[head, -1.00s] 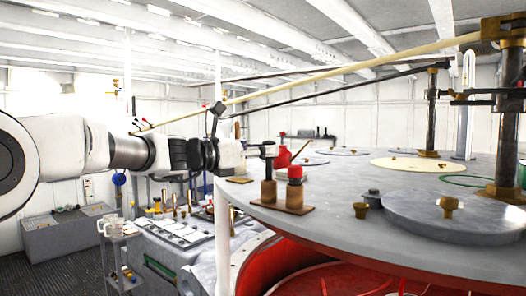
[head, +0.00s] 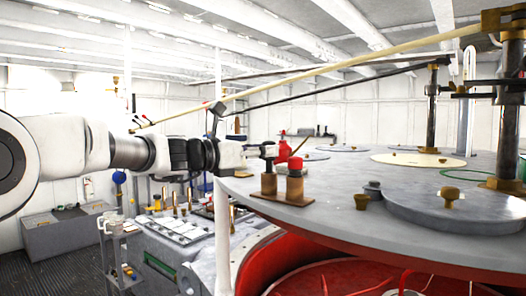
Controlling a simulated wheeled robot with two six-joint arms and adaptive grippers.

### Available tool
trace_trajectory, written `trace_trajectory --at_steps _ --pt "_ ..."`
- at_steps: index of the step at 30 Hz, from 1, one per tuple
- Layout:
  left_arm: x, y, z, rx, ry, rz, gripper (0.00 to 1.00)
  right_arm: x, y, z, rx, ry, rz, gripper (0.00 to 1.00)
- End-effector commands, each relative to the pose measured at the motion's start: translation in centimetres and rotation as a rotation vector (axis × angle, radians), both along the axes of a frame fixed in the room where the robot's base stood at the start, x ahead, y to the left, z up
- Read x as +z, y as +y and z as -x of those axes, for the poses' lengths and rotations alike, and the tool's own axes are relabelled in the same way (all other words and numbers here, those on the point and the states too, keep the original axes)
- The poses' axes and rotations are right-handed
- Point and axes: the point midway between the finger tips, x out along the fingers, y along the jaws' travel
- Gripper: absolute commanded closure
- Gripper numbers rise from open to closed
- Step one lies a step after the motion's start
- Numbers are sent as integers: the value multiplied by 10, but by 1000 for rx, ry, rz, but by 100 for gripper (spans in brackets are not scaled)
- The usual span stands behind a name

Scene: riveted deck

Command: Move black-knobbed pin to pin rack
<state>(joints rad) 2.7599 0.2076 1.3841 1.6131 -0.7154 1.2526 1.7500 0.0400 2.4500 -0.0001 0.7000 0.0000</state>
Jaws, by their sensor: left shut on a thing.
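The black-knobbed pin (head: 269,151) is upright, its dark knob at the tip of my left gripper (head: 262,149), which is shut on it. I cannot tell how deep the shank sits in the post. The rack is a brown base with two wooden posts near the deck's left edge. A red-topped pin (head: 295,164) stands at the right post. My right gripper is not in view.
A red can (head: 284,151) with a thin spout stands just behind the rack. A brass fitting (head: 362,201) and a round grey lid (head: 440,208) are to the right. The round deck's edge is close to the rack. A pale slanting rod (head: 330,78) crosses above.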

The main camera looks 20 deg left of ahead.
Motion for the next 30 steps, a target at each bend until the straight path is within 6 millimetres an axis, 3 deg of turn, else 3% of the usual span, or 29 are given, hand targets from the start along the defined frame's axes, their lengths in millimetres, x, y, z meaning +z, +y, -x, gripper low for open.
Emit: trace_trajectory --at_steps 30 --pt "-12 0 0 0 -1 1 100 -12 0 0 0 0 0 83"
